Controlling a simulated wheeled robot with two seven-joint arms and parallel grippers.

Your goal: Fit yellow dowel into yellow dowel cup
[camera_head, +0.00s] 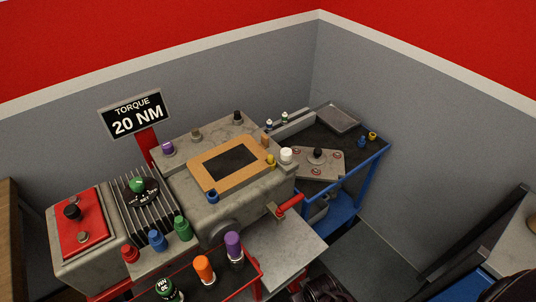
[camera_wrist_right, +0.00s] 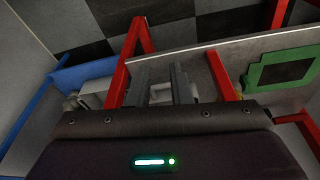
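A small yellow piece (camera_head: 271,160) stands on the right edge of the tan frame on the grey machine block. A second yellow piece (camera_head: 372,135), looking like a short ring, sits on the blue cart's dark top at the far right. At this size I cannot tell for sure which is the dowel and which the cup. My right gripper (camera_wrist_right: 160,82) shows its two grey fingers apart in the right wrist view, near red table legs and away from both yellow pieces. I see nothing held between them. My left gripper is not in view.
A tan frame (camera_head: 199,171) with a dark centre lies on the block, with a blue piece (camera_head: 213,196) at its front corner. A white knob (camera_head: 286,155) stands near the yellow piece. The blue cart (camera_head: 364,181) also holds another blue piece (camera_head: 362,141) and a grey tray (camera_head: 339,118).

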